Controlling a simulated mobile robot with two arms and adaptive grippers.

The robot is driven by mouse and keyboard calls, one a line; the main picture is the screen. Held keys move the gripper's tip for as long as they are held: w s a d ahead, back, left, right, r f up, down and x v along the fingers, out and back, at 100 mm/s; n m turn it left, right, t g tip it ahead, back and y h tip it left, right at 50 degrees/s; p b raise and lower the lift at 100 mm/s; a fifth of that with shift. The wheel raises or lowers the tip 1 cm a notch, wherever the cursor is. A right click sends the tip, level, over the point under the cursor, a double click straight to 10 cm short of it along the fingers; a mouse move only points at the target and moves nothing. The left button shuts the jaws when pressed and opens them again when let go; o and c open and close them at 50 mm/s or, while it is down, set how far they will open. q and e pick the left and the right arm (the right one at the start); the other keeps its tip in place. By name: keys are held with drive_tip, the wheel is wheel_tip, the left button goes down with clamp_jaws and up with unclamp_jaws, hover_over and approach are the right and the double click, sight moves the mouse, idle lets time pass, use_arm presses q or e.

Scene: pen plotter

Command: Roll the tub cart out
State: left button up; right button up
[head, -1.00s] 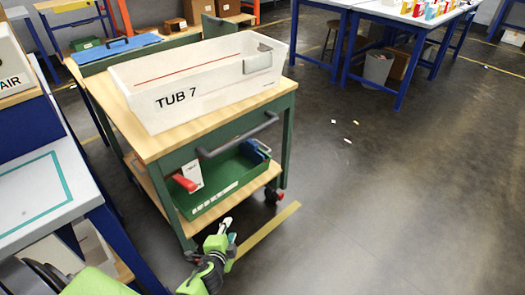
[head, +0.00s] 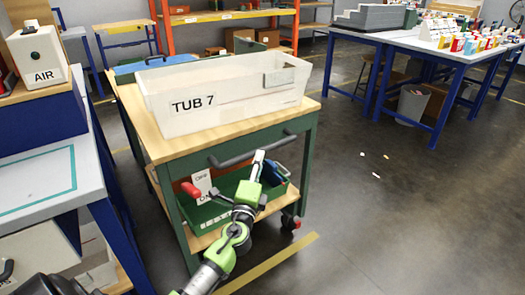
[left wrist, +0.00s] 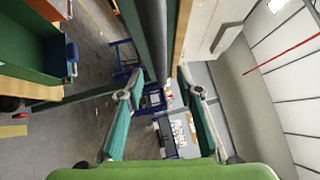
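The tub cart has a green frame and a wooden top (head: 160,143). A clear tub marked TUB 7 (head: 250,108) rests on it. A dark grey bar handle (head: 230,160) runs across the cart's near side; it also shows in the left wrist view (left wrist: 152,40) as a dark bar running up the picture. My left gripper (head: 259,158) is just in front of the handle near its middle. In the left wrist view its two fingers (left wrist: 163,88) are spread, with the bar lined up between them; contact cannot be told. My right gripper is not in view.
A green bin (head: 212,218) and a red-handled item sit on the cart's lower shelf. A red-marked caster (head: 291,222) shows. A blue-legged bench (head: 40,190) stands close on the left. Tables (head: 400,40) stand at the back right. The floor on the right is mostly clear, with a few scraps.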

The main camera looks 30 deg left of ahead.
use_arm(q)
drive_tip(key=x, duration=0.6)
drive_tip(key=shift+w+a, duration=0.15)
drive_tip(key=shift+w, duration=0.15)
clamp_jaws()
